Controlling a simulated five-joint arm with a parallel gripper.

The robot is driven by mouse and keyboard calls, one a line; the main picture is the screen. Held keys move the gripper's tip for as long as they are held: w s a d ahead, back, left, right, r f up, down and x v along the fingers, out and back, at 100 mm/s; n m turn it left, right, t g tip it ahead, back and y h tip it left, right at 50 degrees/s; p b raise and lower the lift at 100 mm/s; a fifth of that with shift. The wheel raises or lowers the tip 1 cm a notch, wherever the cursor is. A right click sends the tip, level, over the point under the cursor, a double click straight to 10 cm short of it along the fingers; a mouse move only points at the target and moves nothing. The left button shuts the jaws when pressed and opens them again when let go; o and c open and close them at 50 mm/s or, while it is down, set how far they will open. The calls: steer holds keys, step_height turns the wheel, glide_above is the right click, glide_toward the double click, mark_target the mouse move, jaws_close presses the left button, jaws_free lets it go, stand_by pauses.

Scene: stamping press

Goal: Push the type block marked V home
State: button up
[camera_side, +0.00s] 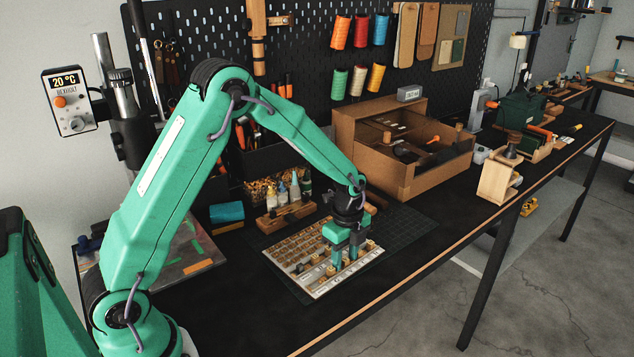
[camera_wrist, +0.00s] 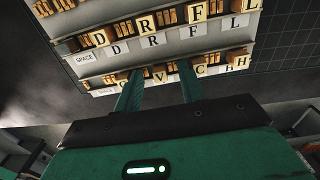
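The type tray (camera_side: 285,257) lies on the dark cutting mat, with several rows of small lettered blocks. In the wrist view its pale strip (camera_wrist: 190,45) carries blocks D, R, F and L above matching printed letters. The type block marked V (camera_wrist: 159,76) shows in the nearer row, left of C (camera_wrist: 200,71) and H (camera_wrist: 238,63). My gripper (camera_side: 345,262) is low over the tray's right part, pointing down. In the wrist view my gripper (camera_wrist: 158,78) has its two green fingers apart, with V showing between them. Whether they touch it is unclear. V's seating depth is hidden.
A wooden stand with small bottles (camera_side: 285,207) is behind the tray. A brown open box (camera_side: 405,180) stands farther back right. A teal item (camera_side: 227,213) lies to the left. The black bench in front of the tray is clear.

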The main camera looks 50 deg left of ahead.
mark_target(345, 259)
steer(key=shift+s+f, duration=0.1)
steer(key=shift+f, duration=0.25)
jaws_close()
steer(key=shift+r, duration=0.15)
steer(key=shift+r, duration=0.2)
step_height(345, 259, up, 3)
steer(key=shift+r, duration=0.1)
steer(key=s+d+r, duration=0.5)
steer(key=d+r, duration=0.2)
steer(key=d, duration=0.3)
steer(key=shift+s+r, duration=0.2)
steer(key=shift+s, duration=0.15)
